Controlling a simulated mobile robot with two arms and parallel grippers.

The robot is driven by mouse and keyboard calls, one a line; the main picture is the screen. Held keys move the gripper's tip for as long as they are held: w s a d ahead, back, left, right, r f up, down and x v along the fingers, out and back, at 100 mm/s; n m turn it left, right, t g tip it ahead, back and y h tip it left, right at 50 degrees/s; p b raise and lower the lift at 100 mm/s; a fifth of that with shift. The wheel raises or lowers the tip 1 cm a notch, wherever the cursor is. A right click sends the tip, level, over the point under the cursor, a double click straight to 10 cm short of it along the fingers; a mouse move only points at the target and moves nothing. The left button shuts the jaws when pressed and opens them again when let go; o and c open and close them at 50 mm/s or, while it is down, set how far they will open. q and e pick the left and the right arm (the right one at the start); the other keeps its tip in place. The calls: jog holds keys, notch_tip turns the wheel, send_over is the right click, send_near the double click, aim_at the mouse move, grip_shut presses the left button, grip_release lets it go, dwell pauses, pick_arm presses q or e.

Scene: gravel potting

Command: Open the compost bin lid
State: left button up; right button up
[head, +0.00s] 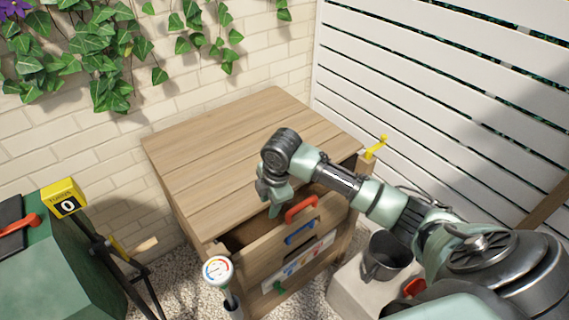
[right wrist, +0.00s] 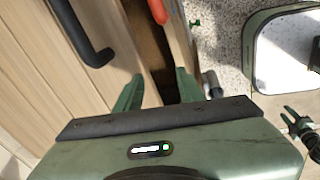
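The wooden compost bin (head: 285,285) stands against the brick wall. Its plank lid (head: 235,150) lies over the top, and a dark gap shows between its front edge and the front panel. The lid (right wrist: 40,90) fills the left of the right wrist view and carries a black handle (right wrist: 82,35). My right gripper (head: 272,205) is at the lid's front edge. In the right wrist view its fingers (right wrist: 158,90) are apart, with the lid edge and dark gap between them. I cannot tell whether a finger touches the lid. My left gripper is not in view.
A red handle (head: 301,208) and a blue handle (head: 300,233) are on the bin front. A dial thermometer (head: 218,270) stands at its front left corner. A metal bucket (head: 385,257) is at the right, and a green tumbler (head: 50,270) at the left. A slatted fence (head: 420,100) stands behind.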

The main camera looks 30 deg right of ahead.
jog(key=w+d+r+n, duration=0.2)
jog(key=w+d+r, duration=0.4)
jog(key=d+r, duration=0.4)
jog(key=shift+h, duration=0.3)
jog(key=f, duration=0.5)
jog(key=w+f+p, duration=0.1)
jog(key=f, duration=0.2)
jog(key=shift+w, duration=0.1)
jog(key=shift+r, duration=0.1)
jog(key=shift+c, duration=0.3)
grip_shut()
dwell(0.3)
